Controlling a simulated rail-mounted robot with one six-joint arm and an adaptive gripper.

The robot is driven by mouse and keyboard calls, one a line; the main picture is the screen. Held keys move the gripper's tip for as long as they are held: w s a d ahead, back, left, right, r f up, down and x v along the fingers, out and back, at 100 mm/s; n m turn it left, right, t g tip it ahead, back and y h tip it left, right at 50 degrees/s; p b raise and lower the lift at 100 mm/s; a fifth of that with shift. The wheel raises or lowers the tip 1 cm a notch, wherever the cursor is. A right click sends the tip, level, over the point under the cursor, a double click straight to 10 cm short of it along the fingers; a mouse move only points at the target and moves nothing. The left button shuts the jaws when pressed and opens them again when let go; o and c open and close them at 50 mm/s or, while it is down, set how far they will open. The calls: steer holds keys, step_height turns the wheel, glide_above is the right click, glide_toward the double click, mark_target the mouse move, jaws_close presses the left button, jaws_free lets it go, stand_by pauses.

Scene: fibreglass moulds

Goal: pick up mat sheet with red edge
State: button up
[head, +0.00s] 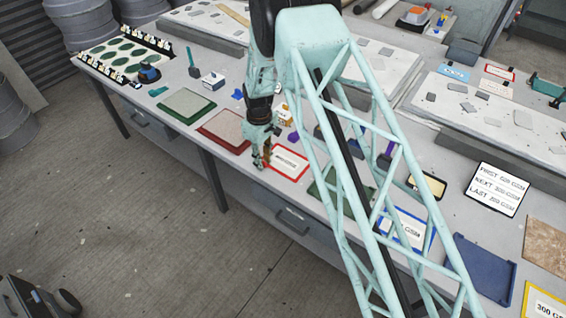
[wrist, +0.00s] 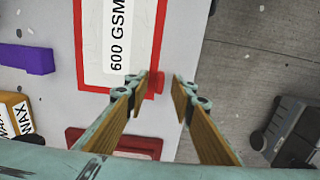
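The mat sheet with red edge (head: 289,163) is white with a red border and lies flat on the grey bench. In the wrist view the sheet (wrist: 91,40) has a label reading 600 GSM. A small red tab (wrist: 156,84) sticks out from its border near the bench's edge. My gripper (head: 262,161) is at the sheet's left end in the head view. In the wrist view my gripper (wrist: 165,84) is open, with one fingertip beside the red tab. I see nothing held; whether the finger touches the tab I cannot tell.
A red-edged tray (head: 224,131) and a green-edged tray (head: 187,105) lie to the left. A blue-edged sheet (head: 404,229) and a yellow-edged sheet (head: 543,303) lie to the right. A purple block (wrist: 27,58) and a yellow WAX box (wrist: 14,114) stand near the sheet.

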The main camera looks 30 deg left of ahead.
steer(key=shift+c, duration=0.8)
jaws_close()
steer(key=shift+r, duration=0.1)
steer(key=shift+r+b, duration=0.4)
steer(key=shift+r, duration=1.25)
steer(key=s+d+r+b, duration=0.1)
steer(key=s+d+b, duration=0.1)
steer(key=s+d, duration=0.8)
steer(key=shift+s+d+r, duration=0.2)
steer(key=shift+s+d, duration=0.05)
steer(key=shift+d, duration=0.8)
